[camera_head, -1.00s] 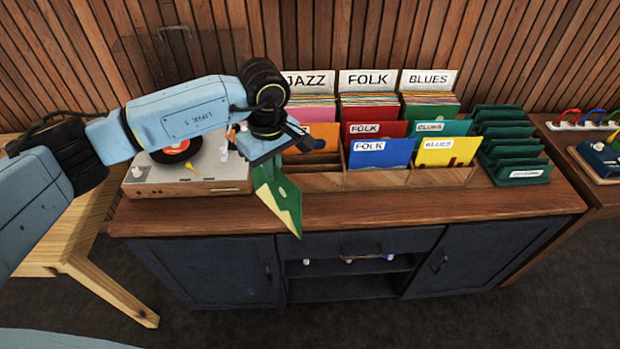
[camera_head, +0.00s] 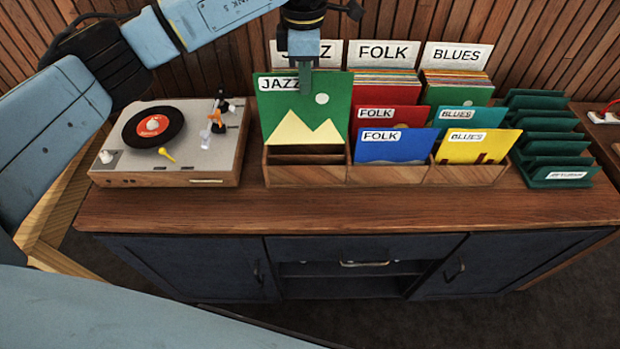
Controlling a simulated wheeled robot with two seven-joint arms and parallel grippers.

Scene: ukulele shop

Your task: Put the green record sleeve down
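The green record sleeve (camera_head: 337,108), with a yellow mountain picture and a JAZZ label, is upright and faces me at the jazz column of the wooden record rack (camera_head: 305,176). My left gripper (camera_head: 304,66) is at its top edge and appears shut on it. The sleeve's lower edge is at the back of the empty front jazz compartment; I cannot tell whether it rests on the rack. It hides the sleeves behind it and the gripper covers part of the JAZZ card (camera_head: 328,54). My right gripper is not in view.
A record player (camera_head: 190,150) stands left of the rack. Blue (camera_head: 385,148) and yellow (camera_head: 475,148) sleeves fill the other front compartments. A dark green stepped rack (camera_head: 555,145) stands at the right. The cabinet top (camera_head: 330,208) is clear along its front.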

